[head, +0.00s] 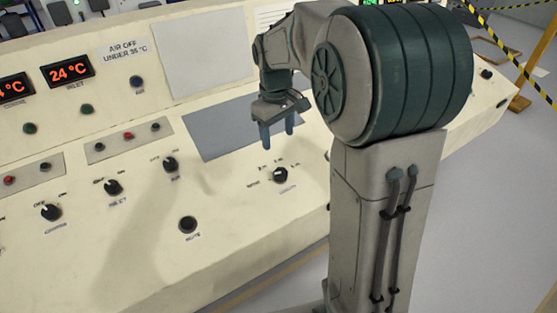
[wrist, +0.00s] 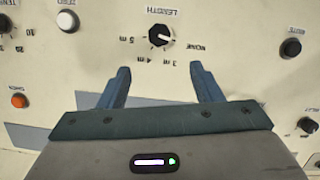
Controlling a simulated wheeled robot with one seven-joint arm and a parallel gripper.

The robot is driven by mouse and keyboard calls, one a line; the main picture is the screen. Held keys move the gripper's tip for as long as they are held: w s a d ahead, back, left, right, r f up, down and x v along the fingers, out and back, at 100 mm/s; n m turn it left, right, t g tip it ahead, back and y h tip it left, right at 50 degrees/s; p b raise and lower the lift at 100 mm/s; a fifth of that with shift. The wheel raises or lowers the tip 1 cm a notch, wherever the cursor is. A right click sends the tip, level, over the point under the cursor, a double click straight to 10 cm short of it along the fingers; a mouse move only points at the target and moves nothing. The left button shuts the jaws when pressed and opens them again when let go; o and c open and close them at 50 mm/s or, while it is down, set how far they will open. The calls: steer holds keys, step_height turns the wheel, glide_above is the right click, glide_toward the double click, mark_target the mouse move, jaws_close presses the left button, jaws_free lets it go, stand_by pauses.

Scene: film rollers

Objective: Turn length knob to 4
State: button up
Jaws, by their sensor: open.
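The length knob (head: 281,175) is a small black dial with a white pointer, on the right part of the cream console. In the wrist view the length knob (wrist: 161,37) shows upside down, with NONE, 3 m, 4 m and 5 m printed around it. Its white pointer seems to lie toward NONE. My gripper (head: 278,141) hangs above the panel, fingers down, behind the knob in the head view. In the wrist view my gripper (wrist: 160,72) is open and empty, its two blue fingers apart and short of the knob.
A black mute button (head: 189,225) sits left of the knob. A flat grey panel (head: 215,138) lies behind. The console surface around the length knob is clear.

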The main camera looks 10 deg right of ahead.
mark_target(280, 171)
steer(key=f, duration=1.3)
steer(key=shift+w+d, duration=0.1)
steer(key=shift+d, duration=0.2)
steer(key=shift+c, duration=0.3)
steer(key=shift+r, duration=0.1)
steer(key=c, duration=0.9)
